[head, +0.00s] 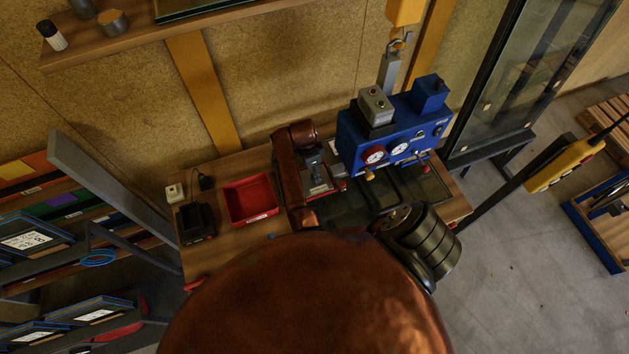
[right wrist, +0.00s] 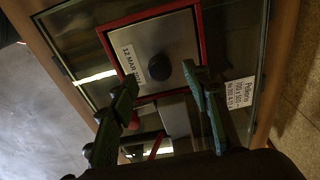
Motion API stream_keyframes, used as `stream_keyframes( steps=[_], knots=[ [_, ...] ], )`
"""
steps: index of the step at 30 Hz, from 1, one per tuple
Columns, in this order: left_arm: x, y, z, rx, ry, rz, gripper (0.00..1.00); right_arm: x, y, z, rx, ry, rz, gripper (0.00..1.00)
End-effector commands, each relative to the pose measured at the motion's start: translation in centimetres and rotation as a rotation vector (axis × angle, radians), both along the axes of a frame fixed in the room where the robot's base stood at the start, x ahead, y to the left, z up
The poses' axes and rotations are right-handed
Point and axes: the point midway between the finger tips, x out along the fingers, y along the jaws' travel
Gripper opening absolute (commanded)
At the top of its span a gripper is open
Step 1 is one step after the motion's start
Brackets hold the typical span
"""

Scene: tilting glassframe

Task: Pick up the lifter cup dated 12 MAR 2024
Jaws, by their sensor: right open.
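In the right wrist view, a square metallic plate with a red rim (right wrist: 141,46) lies over a dark glass pane (right wrist: 82,24). It has a white label (right wrist: 131,61) whose readable part says "12 MAR"; the year is partly hidden by a finger. A round black knob (right wrist: 160,70) stands out from the plate. My right gripper (right wrist: 164,82) is open, with one green finger on each side of the knob. I cannot tell how far above it the fingertips are. In the head view, a copper arm of mine covers part of the bench, and my left gripper is not seen.
In the head view, a red tray (head: 236,198) stands on the wooden bench left of the copper arm. A blue unit with gauges (head: 410,130) stands to the right, under a hanging hook (head: 396,44). A black box (head: 195,222) stands at the bench's left end.

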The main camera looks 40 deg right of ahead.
Motion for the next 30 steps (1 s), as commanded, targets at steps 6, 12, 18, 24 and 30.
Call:
stream_keyframes(
  steps=[6, 12, 18, 24, 30],
  knots=[
    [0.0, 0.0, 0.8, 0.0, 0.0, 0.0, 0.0, -0.2, -0.4, -3.1, 0.0, 0.002, 0.002, 0.44],
    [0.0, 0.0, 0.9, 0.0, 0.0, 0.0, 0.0, -0.1, -0.5, -4.3, 0.0, -0.001, 0.002, 0.44],
    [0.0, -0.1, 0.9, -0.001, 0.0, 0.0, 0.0, -0.1, -0.5, -4.3, 0.0, -0.002, 0.002, 0.42],
    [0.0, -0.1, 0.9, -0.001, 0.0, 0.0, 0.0, -0.1, -0.5, -4.3, 0.0, -0.002, 0.003, 0.28],
    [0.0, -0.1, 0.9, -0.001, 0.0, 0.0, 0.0, -0.1, -0.5, -4.3, 0.0, -0.002, 0.003, 0.14]
  ],
)
